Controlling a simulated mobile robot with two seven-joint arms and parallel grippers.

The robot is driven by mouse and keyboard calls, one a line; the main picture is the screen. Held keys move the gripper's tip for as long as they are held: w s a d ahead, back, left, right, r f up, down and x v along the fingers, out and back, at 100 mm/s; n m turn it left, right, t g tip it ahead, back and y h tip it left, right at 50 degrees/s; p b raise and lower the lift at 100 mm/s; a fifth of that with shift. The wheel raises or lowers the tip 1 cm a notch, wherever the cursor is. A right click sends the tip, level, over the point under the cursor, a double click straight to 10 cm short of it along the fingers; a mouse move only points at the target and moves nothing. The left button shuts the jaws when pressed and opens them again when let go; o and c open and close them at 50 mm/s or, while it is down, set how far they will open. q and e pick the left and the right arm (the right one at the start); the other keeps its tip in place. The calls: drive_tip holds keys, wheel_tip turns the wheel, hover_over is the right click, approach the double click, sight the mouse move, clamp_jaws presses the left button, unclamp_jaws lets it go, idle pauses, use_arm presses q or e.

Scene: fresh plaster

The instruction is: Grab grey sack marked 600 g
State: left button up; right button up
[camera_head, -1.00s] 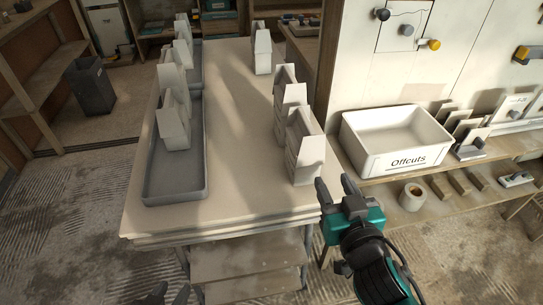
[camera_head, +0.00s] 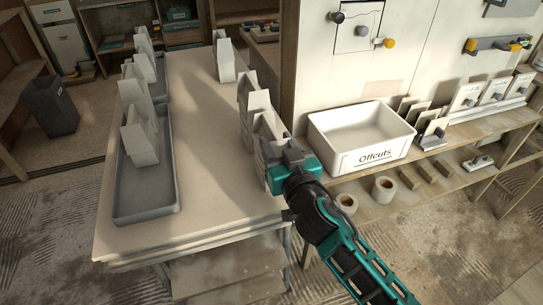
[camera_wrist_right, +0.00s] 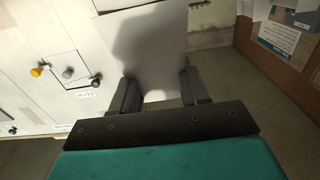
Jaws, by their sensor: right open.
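Several pale grey block-shaped sacks stand on the table (camera_head: 205,180); no weight marking is readable on them. The nearest sack of the right-hand row (camera_head: 266,128) is partly hidden by my right gripper (camera_head: 284,153), which is open at it. In the right wrist view, the two fingers (camera_wrist_right: 158,90) stand on either side of a pale, shadowed sack face (camera_wrist_right: 150,45); I cannot tell whether they touch it. Another sack (camera_head: 252,98) stands close behind, and one more (camera_head: 224,62) stands farther back. My left gripper is not in view.
A white Offcuts bin (camera_head: 360,135) stands on a shelf to the right, close to my right arm. The middle of the table is clear.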

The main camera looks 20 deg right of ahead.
sight(271, 132)
drive_tip(key=w, duration=0.4)
drive_tip(key=shift+w+f, duration=0.15)
drive_tip(key=shift+w, duration=0.25)
drive_tip(key=shift+c, duration=0.2)
clamp_jaws()
idle(0.8)
